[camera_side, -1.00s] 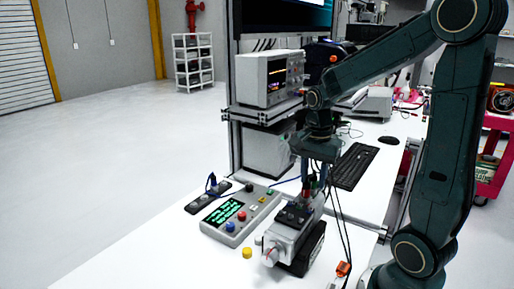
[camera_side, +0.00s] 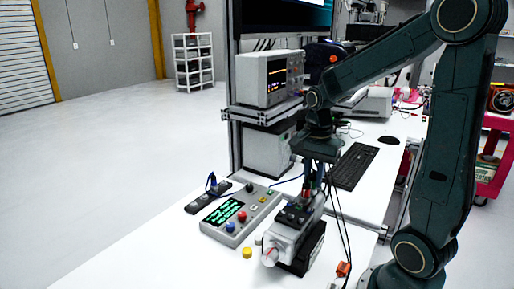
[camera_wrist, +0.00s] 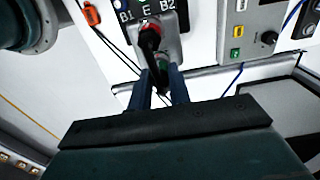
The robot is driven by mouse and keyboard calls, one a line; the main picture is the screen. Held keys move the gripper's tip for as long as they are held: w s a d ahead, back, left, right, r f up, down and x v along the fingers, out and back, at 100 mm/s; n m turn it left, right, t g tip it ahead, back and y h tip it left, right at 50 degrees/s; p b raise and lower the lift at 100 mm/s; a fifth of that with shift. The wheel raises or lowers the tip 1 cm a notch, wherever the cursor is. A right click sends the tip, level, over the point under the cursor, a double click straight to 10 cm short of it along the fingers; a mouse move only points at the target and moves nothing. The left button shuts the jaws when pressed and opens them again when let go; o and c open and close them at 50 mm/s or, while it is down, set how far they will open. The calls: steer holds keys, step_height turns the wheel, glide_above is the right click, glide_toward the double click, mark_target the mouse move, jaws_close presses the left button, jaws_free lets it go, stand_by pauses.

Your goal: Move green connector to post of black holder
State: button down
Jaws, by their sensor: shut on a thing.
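My gripper (camera_wrist: 159,72) is shut on the green connector (camera_wrist: 163,66), which shows as a small green piece between the fingers in the wrist view. A red connector (camera_wrist: 150,40) with a black body is just ahead of it, at the grey servo unit's face with labels B1, E and B2. In the side view my gripper (camera_side: 312,188) is low over the top of the servo unit (camera_side: 285,237). I cannot tell if the green connector is clear of its socket. The black holder (camera_side: 200,205) is a strip at the left, with a blue connector (camera_side: 212,181) upright on it.
A grey control box (camera_side: 232,231) with a green-text screen and coloured knobs stands between the holder and the servo unit. A yellow cap (camera_side: 247,252) lies in front of it. Cables hang beside my gripper, and an orange connector (camera_side: 343,269) is at right. The front-left table is clear.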

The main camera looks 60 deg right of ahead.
steer(key=shift+r, duration=0.3)
steer(key=shift+r, duration=2.5)
steer(key=shift+w, duration=0.15)
steer(key=shift+w, duration=0.2)
steer(key=w+d, duration=0.1)
steer(key=w, duration=1)
steer(key=w+a+f, duration=0.2)
steer(key=w, duration=0.5)
steer(key=w+a+f, duration=0.2)
steer(key=w+f, duration=0.1)
steer(key=w, duration=0.5)
steer(key=w+a+f, duration=0.2)
steer(key=w, duration=0.5)
steer(key=shift+w+a+f, duration=0.25)
steer(key=shift+w+f, duration=0.15)
